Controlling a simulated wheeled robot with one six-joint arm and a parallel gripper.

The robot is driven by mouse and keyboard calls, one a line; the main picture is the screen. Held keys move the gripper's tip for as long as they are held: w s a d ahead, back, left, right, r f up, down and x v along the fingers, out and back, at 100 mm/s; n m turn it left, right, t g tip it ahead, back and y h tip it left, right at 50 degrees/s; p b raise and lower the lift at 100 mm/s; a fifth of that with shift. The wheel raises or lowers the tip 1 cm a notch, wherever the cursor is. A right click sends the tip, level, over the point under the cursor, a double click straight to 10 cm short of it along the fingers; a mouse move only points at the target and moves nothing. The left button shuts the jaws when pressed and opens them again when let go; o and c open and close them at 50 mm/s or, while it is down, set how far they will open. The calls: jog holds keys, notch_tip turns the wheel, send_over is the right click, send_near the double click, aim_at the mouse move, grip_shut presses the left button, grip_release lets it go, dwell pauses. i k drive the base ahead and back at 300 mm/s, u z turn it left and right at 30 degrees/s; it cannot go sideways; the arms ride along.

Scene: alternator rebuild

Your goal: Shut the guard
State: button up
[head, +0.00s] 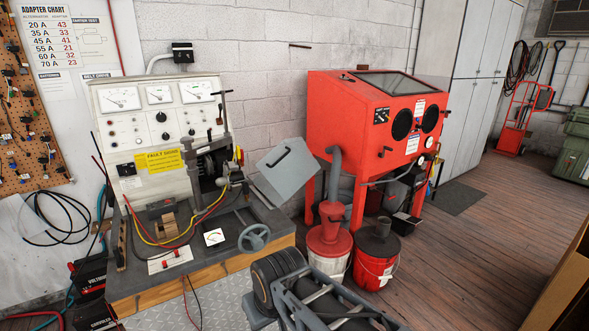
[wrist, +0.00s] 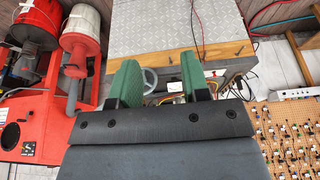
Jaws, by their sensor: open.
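The guard (head: 287,170) is a grey box-like panel with a dark bar handle (head: 281,158). In the head view it hangs tilted out at the right side of the test bench (head: 160,130), swung away from the alternator and clamp (head: 212,165), which stand uncovered. My gripper (wrist: 162,82) shows in the wrist view with two green fingers apart and nothing between them. The bench and its handwheel (wrist: 150,80) lie beyond the fingers. I cannot make out the guard in the wrist view; my gripper may hide it.
A grey handwheel (head: 254,238) sticks out at the bench's front right. Red and yellow leads (head: 165,243) lie over the bench top. A red blast cabinet (head: 375,110), a red-topped collector (head: 330,240) and a red bucket (head: 377,255) stand right of the guard. Open wooden floor (head: 470,235) lies farther right.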

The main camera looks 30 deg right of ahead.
aim_at(300, 153)
jog(key=k, duration=0.55)
jog(key=z, duration=0.75)
jog(key=i, duration=0.4)
jog(key=z, duration=0.85)
jog(key=i, duration=0.8)
jog(key=u, duration=0.6)
jog(key=i, duration=0.8)
jog(key=u, duration=0.8)
